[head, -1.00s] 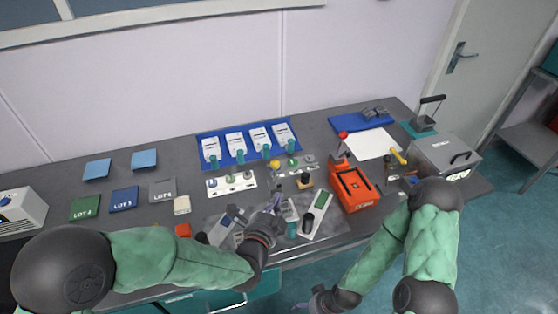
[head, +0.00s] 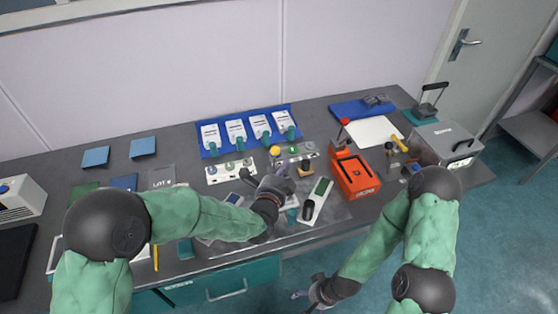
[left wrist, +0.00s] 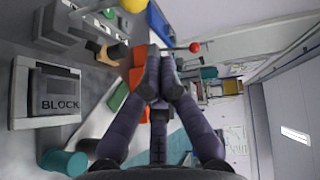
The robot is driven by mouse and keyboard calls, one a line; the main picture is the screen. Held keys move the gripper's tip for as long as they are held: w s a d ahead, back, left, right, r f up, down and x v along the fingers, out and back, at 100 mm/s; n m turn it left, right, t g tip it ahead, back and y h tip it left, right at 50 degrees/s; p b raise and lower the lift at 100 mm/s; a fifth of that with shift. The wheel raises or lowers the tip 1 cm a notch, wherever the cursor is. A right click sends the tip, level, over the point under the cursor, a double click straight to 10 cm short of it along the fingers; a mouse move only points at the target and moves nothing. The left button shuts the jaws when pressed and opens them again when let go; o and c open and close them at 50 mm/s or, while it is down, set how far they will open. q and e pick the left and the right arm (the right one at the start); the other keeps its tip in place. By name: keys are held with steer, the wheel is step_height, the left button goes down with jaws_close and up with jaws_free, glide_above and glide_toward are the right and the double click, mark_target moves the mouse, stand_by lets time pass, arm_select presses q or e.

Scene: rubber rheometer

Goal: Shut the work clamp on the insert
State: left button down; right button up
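A clamp-like fixture with a yellow ball knob (head: 275,151) stands on the bench behind my left gripper; I take it for the work clamp. The yellow knob (left wrist: 132,5) is cut by the top edge of the left wrist view, near grey metal blocks (left wrist: 68,25) and rods. I cannot tell whether the clamp is open or shut, and I cannot make out the insert. My left gripper (head: 280,183) is over the bench, in front of the knob and apart from it. In the left wrist view its fingertips (left wrist: 161,78) meet, with nothing seen between them. My right gripper (head: 308,294) hangs low in front of the bench.
A grey piece marked BLOCK (left wrist: 45,98) and a teal cylinder (left wrist: 63,162) lie near my left gripper. An orange device (head: 355,173) with a red-knobbed lever stands to the right. A blue tray (head: 205,146) of white units is behind. A grey box (head: 446,143) stands at far right.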

arm_select(q)
steer(key=shift+w+a+f+b, duration=0.15)
steer(key=shift+w+a+f, duration=0.1)
steer(key=shift+w, duration=0.6)
steer(key=shift+w+a+f+b, duration=0.1)
steer(key=shift+w+a+b, duration=0.15)
steer(key=shift+w, duration=0.55)
steer(key=shift+w+a+f+b, duration=0.1)
steer(key=shift+w+a+f, duration=0.15)
steer(key=shift+w, duration=0.6)
steer(key=shift+r, duration=0.1)
steer(key=shift+w+a+r+g+p, duration=0.1)
steer(key=shift+w+r+g+p, duration=0.15)
steer(key=shift+p, duration=0.4)
